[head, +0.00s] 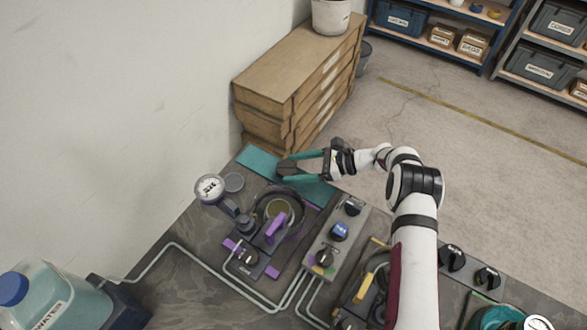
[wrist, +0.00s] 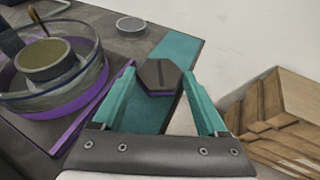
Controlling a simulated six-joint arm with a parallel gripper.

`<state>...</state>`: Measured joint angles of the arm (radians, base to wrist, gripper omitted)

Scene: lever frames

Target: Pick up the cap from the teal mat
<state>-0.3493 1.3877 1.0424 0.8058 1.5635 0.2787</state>
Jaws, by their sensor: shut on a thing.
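The cap (head: 287,168) is a dark, faceted piece with a slot line across its top; in the wrist view the cap (wrist: 158,76) sits between my fingertips. My gripper (head: 294,168) has teal fingers and is shut on the cap's sides; it also shows in the wrist view (wrist: 158,84). The teal mat (head: 257,160) lies beneath the cap and gripper, and its bare part shows in the wrist view (wrist: 180,47). I cannot tell whether the cap touches the mat or is slightly above it.
A round machine with a purple handle (head: 276,229) stands just in front of the mat, with a gauge (head: 210,188) and a grey disc (head: 234,183) to the left. A knob panel (head: 335,240) is to the right.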

